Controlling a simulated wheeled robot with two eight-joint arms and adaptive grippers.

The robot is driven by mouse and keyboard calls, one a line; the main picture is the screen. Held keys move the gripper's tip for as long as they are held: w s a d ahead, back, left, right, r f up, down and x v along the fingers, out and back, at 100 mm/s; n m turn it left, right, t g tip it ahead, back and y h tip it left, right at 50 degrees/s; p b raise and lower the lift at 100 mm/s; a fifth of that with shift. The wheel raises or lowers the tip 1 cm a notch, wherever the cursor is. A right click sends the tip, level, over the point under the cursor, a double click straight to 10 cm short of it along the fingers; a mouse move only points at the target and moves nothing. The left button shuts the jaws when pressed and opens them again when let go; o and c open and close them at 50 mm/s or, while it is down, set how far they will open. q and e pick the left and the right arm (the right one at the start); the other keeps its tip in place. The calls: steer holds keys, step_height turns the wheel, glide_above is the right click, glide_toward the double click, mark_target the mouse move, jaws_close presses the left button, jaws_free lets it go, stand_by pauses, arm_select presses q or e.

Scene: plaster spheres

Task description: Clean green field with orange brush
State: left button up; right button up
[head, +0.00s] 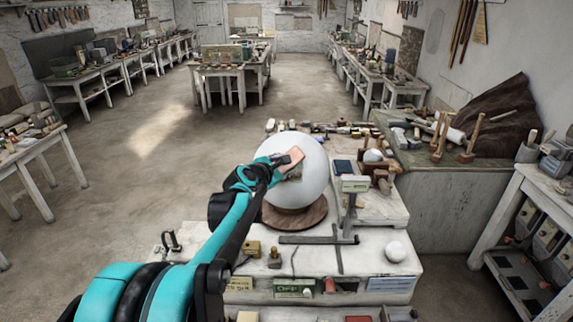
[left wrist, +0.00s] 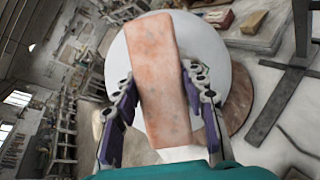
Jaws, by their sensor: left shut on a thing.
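An orange-pink block-shaped brush (head: 291,158) is held by my left gripper (head: 276,170) in front of the large white sphere (head: 313,179). In the left wrist view the brush (left wrist: 164,75) lies lengthwise between the two fingers of the gripper (left wrist: 160,88), and the sphere (left wrist: 237,100) is behind it. I cannot tell whether the brush touches the sphere. The sphere rests on a round wooden base (head: 296,217). No green field shows on the visible part of the sphere; the brush and gripper hide part of its surface. My right gripper is not in view.
The white bench (head: 390,262) carries a small white ball (head: 396,251), a small stand (head: 353,188) and a dark metal cross piece (head: 310,239). A green label (head: 294,287) is on its front. Tools lie behind the sphere. Open floor (head: 130,190) is at left.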

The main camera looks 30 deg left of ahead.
arm_select(q)
steer(key=shift+w+a+f+b, duration=0.2)
steer(key=shift+w+f+b, duration=0.25)
steer(key=shift+w, duration=0.1)
stand_by(0.6)
steer(key=shift+s+a+f+b, duration=0.4)
steer(key=shift+s+a+f, duration=0.15)
steer(key=shift+s, duration=0.25)
steer(key=shift+w+d+r+p, duration=0.4)
steer(key=shift+w+d+r, duration=0.1)
steer(key=shift+w, duration=0.1)
steer(key=shift+w+d+r+p, duration=0.5)
steer(key=shift+w+r, duration=0.2)
steer(key=shift+w, duration=0.25)
steer(key=shift+s+a+f+b, duration=0.5)
steer(key=shift+s+f, duration=0.15)
steer(key=shift+s, duration=0.15)
steer(key=shift+s+a+f+b, duration=0.5)
steer(key=shift+s+f, duration=0.1)
steer(key=shift+s, duration=0.2)
steer(key=shift+w, duration=0.1)
